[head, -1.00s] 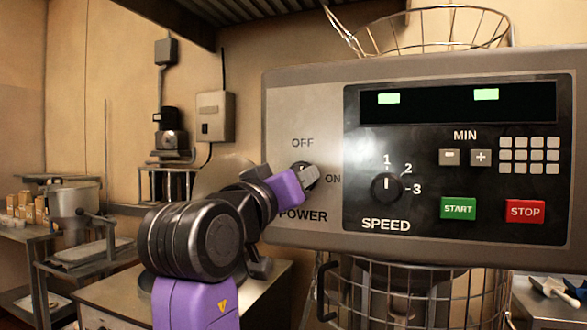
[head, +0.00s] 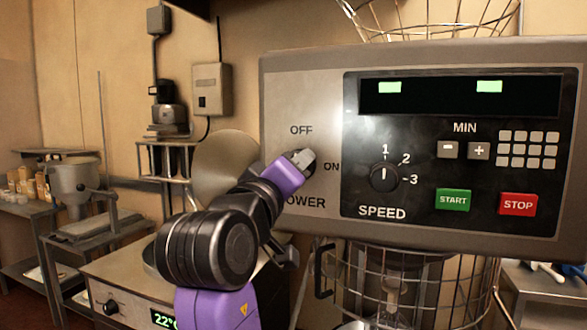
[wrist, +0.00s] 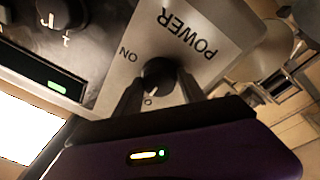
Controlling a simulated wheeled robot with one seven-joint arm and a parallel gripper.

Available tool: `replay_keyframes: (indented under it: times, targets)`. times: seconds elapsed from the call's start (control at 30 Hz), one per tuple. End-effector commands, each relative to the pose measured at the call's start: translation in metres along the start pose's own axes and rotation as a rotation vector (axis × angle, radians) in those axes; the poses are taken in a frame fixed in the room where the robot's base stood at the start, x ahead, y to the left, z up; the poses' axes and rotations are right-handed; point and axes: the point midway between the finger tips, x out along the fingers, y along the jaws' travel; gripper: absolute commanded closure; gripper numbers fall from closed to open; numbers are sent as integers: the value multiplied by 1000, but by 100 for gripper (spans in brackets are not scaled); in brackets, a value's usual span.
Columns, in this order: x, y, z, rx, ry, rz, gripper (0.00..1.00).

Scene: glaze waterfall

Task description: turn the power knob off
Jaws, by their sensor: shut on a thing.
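The power knob (wrist: 158,72) is a dark round knob on the light grey part of the control panel (head: 410,56). In the wrist view my gripper's two fingers (wrist: 160,84) stand on either side of it and hold it. The ON label shows to its left and part of the OFF label below it. A short pale mark on the knob seems to point down towards the OFF side, but it is small. In the head view my gripper (head: 304,160) covers the knob, between the OFF, ON and POWER labels.
The speed knob (head: 384,177) is to the right, with the green START (head: 453,200) and red STOP (head: 518,204) buttons beyond. A wire bowl guard (head: 400,285) is below the panel. A counter unit with a display (head: 163,319) is below my arm.

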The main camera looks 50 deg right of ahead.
Motion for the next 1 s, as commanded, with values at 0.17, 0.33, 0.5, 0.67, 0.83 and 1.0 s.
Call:
replay_keyframes:
  times: [0.17, 0.33, 0.5, 0.67, 0.83, 1.0]
  targets:
    - [2, 3, 1, -2, -4, 7, 93]
    - [2, 2, 1, -1, -3, 6, 32]
    - [1, 1, 0, -1, -1, 4, 32]
    - [-2, 0, 0, 0, 0, 3, 32]
    - [-23, -1, 0, 1, 3, 1, 32]
    - [-51, -1, 1, 1, 2, 2, 32]
